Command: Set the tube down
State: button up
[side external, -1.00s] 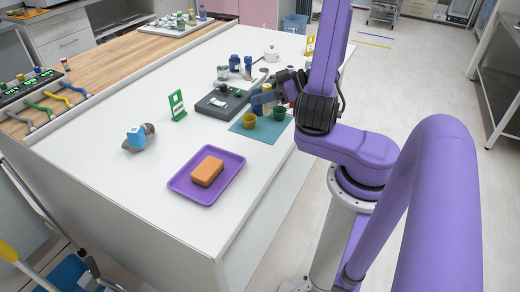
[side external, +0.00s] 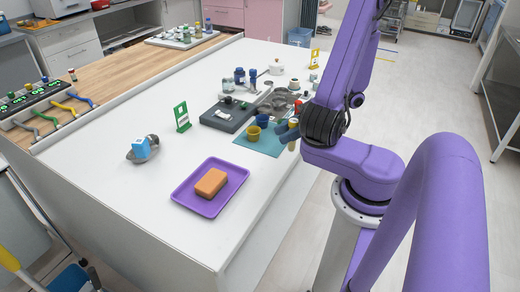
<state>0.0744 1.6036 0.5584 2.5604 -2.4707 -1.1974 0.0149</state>
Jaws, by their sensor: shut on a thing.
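My gripper (side external: 288,131) is at the far right side of the white table, low over the teal mat (side external: 258,147). It is shut on a slim pale tube (side external: 292,147) with a yellowish part showing above the fingers. The tube looks roughly upright. Its lower end is at the mat's right edge, and I cannot tell whether it touches the surface. My dark wrist and fingers hide part of the tube and whatever is behind it.
A yellow cup (side external: 254,133) and a blue cup (side external: 262,120) stand left of my gripper. A dark grey device (side external: 226,119) and small bottles (side external: 239,75) are behind. A purple tray (side external: 181,197) holds an orange block (side external: 211,182).

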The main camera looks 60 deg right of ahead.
jog(key=shift+w+d+f, duration=0.65)
jog(key=shift+w+f, duration=1.15)
jog(key=shift+f, duration=0.15)
jog(key=shift+w+d+f, duration=0.65)
jog(key=shift+w+f, duration=1.1)
jog(key=shift+f, duration=0.25)
jog(key=shift+w+d+f, duration=0.65)
jog(key=shift+w+f, duration=1.15)
jog(key=shift+f, duration=0.15)
jog(key=shift+f, duration=0.15)
jog(key=o, duration=1)
jog(key=shift+o, duration=0.2)
